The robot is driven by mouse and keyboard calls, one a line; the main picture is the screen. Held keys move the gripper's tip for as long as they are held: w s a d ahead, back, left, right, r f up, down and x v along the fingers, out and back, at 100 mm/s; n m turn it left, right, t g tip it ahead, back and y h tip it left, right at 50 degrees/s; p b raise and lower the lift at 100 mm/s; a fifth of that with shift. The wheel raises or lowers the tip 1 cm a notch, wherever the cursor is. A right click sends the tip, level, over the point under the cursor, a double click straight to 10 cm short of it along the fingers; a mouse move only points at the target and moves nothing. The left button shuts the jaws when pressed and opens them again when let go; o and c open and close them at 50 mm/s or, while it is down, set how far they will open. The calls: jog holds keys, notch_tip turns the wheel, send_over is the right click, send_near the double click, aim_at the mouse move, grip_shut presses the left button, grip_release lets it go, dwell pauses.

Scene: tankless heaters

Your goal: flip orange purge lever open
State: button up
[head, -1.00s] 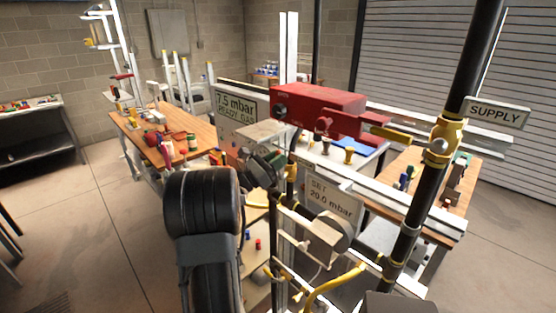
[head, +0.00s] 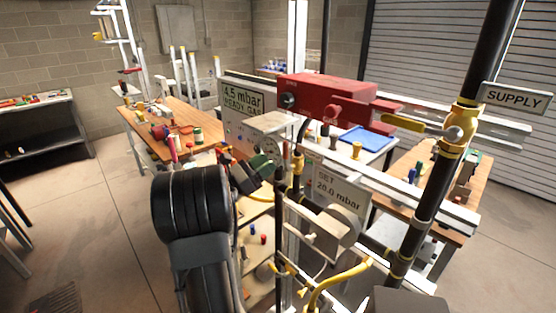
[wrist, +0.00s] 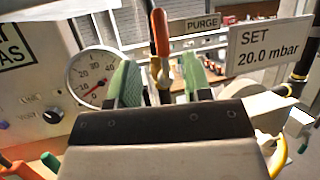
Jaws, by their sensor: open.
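The orange purge lever (wrist: 160,32) stands upright near the top centre of the wrist view, on a brass valve (wrist: 161,78). A PURGE sign (wrist: 202,24) is just right of it. My gripper (wrist: 160,72) is open, with a green finger on each side of the lever and valve in this view. I see gaps on both sides and no clear contact; the depth is hard to judge. In the head view my gripper (head: 262,168) is before the grey panel, and the lever cannot be made out there.
A round gauge (wrist: 94,75) is left of the fingers, its red needle near zero. The SET 20.0 mbar sign (head: 341,185) is right of my gripper. A black supply pipe (head: 440,180) with a yellow valve (head: 462,128) stands at the right. The display (head: 243,97) reads 4.5 mbar, READY GAS.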

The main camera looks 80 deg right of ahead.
jog(key=b+v, duration=0.1)
jog(key=v, duration=0.5)
jog(key=shift+w, duration=0.15)
dwell(0.5)
notch_tip(320, 180, down, 8)
jog(key=s+a+m+t+y, duration=0.2)
jog(key=s+m+t+y, duration=0.1)
jog(key=m+y, duration=0.15)
jog(key=w+a+f+m+t+y, duration=0.2)
jog(key=w+a+f+t+y, duration=0.1)
jog(key=a, duration=0.3)
jog(key=w+a+f+m+t+y, duration=0.2)
jog(key=a+f+m+t, duration=0.15)
jog(key=a, duration=0.35)
jog(key=w+a+r+t+y, duration=0.1)
jog(key=w+a+t+y, duration=0.1)
jog(key=a, duration=0.7)
jog(key=w+a+r+t+y, duration=0.2)
jog(key=w+a+t, duration=0.2)
jog(key=a, duration=0.5)
jog(key=w+a+r+n+t+y, duration=0.1)
jog(key=w+a+r+t+y, duration=0.1)
jog(key=a+t, duration=0.3)
jog(key=w+a, duration=0.1)
jog(key=a, duration=0.3)
jog(key=shift+w+a+r, duration=0.15)
jog(key=shift+w+r, duration=0.1)
